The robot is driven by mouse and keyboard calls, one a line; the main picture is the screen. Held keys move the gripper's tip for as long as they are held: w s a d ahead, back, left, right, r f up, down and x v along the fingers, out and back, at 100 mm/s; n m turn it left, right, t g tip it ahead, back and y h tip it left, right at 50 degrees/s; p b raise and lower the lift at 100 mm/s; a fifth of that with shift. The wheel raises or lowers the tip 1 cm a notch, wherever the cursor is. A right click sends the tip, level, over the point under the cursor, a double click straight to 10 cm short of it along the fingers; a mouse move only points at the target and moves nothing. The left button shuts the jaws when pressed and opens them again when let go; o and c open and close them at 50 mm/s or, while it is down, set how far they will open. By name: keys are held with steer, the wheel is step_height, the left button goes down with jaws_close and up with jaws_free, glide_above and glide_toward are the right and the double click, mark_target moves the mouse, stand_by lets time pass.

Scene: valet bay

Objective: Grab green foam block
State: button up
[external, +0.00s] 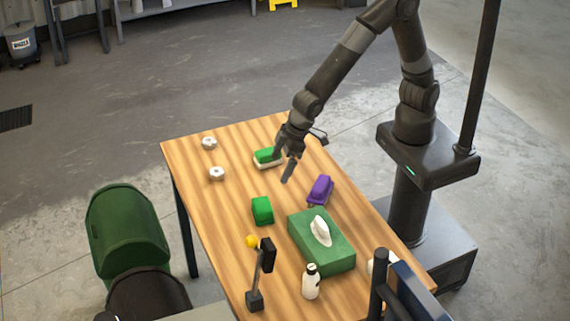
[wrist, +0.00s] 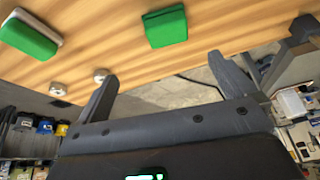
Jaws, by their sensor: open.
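A plain green foam block (external: 262,211) lies on the wooden table, left of the tissue box. In the wrist view, a plain green block (wrist: 165,26) lies beyond the gap between my fingers, apart from them. A second green piece with a pale base (external: 267,157) lies farther back; it also shows at the upper left of the wrist view (wrist: 30,38). My gripper (external: 283,165) is above the table beside this second piece in the external view. Its two fingers are spread with nothing between them in the wrist view (wrist: 163,67).
A purple block (external: 320,189) and a green tissue box (external: 321,245) are on the right of the wooden table (external: 235,190). Two small white round items (external: 209,143) are at the back left. A white bottle (external: 311,282) and a black stand (external: 261,275) are near the front.

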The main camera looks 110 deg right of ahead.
glide_toward(263, 204)
steer(key=x, duration=0.5)
steer(key=shift+s+a+f, duration=0.15)
steer(key=shift+f, duration=0.1)
steer(key=shift+x, duration=2.7)
steer(key=shift+r, duration=0.1)
steer(key=shift+c, duration=0.2)
steer(key=c, duration=1)
steer(key=shift+o, duration=0.2)
steer(key=shift+r, duration=0.15)
